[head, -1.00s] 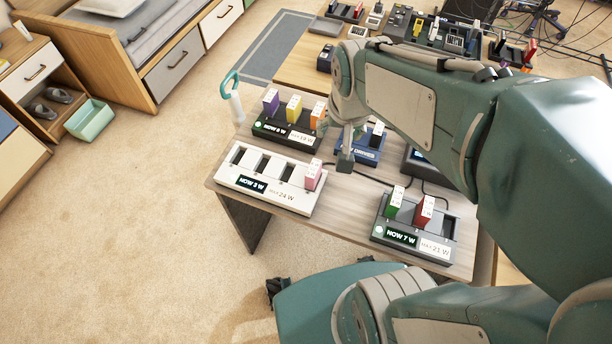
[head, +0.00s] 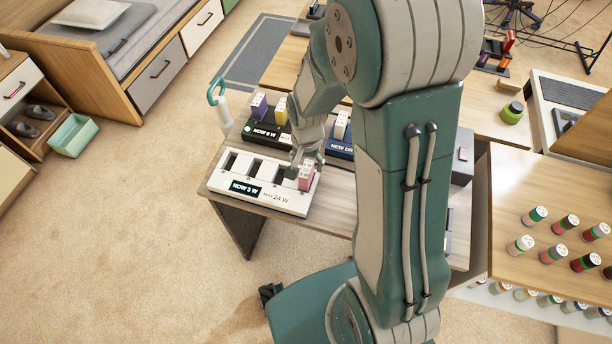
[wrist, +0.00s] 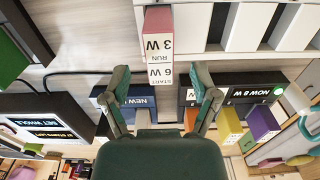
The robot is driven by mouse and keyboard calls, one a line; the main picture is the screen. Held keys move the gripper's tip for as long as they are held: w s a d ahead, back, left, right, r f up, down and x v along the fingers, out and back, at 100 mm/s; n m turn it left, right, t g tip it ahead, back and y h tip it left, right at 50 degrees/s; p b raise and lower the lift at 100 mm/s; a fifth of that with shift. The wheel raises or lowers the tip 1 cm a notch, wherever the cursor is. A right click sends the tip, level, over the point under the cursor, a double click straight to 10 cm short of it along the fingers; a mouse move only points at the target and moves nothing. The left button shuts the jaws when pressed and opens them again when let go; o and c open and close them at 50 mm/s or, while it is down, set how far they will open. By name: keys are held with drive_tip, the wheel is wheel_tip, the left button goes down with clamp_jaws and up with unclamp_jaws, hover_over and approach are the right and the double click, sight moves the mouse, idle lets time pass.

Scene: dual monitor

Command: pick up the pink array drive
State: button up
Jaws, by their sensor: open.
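The pink array drive (head: 306,177) stands in the right-end slot of the white dock (head: 232,193), whose display reads NOW 3 W. In the wrist view the pink drive (wrist: 158,28) shows a pink face and a white label reading 3 W RUN and 6 W START. My gripper (wrist: 162,84) is open, its two fingers spread either side of the drive's line and just short of its label end. In the head view my gripper (head: 306,165) is right at the drive and partly covers it.
A black dock (head: 266,134) with purple and yellow drives and a blue dock (head: 340,150) stand behind the white dock. A teal-handled item (head: 217,95) stands at the table's left edge. My arm hides the table's right part.

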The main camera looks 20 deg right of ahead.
drive_tip(key=f, duration=0.5)
drive_tip(key=shift+s+a, duration=0.15)
drive_tip(key=shift+a, duration=0.05)
drive_tip(key=shift+f, duration=0.55)
clamp_jaws()
